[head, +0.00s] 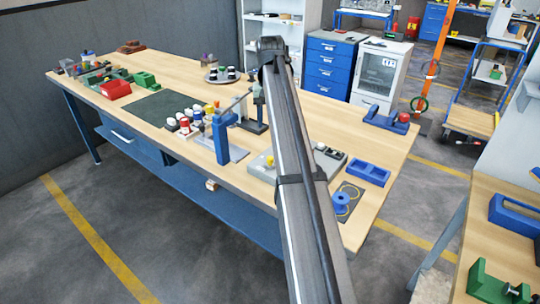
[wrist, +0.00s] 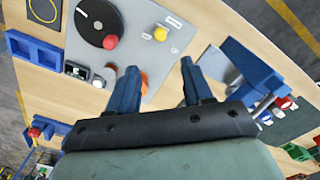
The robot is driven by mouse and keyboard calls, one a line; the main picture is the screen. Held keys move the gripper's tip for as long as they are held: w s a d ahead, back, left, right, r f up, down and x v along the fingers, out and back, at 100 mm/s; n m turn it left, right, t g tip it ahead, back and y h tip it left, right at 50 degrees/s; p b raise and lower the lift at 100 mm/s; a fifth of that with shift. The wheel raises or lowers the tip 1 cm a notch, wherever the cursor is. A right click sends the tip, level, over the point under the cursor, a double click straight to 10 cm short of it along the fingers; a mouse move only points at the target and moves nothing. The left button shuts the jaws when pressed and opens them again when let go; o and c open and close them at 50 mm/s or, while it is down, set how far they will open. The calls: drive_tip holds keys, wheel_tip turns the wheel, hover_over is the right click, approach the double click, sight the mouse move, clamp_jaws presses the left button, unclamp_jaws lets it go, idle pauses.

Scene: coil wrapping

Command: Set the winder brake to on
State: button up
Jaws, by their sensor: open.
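The winder is a grey panel (wrist: 150,15) on the wooden table, seen from above in the wrist view. It carries a black disc with a red knob (wrist: 110,42), a yellow button (wrist: 160,33), an orange knob (wrist: 143,82) and small dark-and-white switches (wrist: 84,75) at its edge. I cannot tell which control is the brake, nor read its setting. My gripper (wrist: 159,68) is open and empty, its blue fingers above the panel's edge; the left finger partly covers the orange knob. In the head view, my arm hides much of the winder panel (head: 262,165).
A blue stand (wrist: 250,65) is close to the right of my gripper; it shows in the head view (head: 222,140) too. A blue tray (head: 369,172) and a blue spool (head: 341,202) lie to the panel's right.

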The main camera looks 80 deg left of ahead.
sight(270, 157)
wheel_tip(270, 157, down, 14)
drive_tip(key=shift+s+r, duration=0.1)
drive_tip(key=shift+r, duration=0.05)
idle(0.5)
clamp_jaws()
idle(0.4)
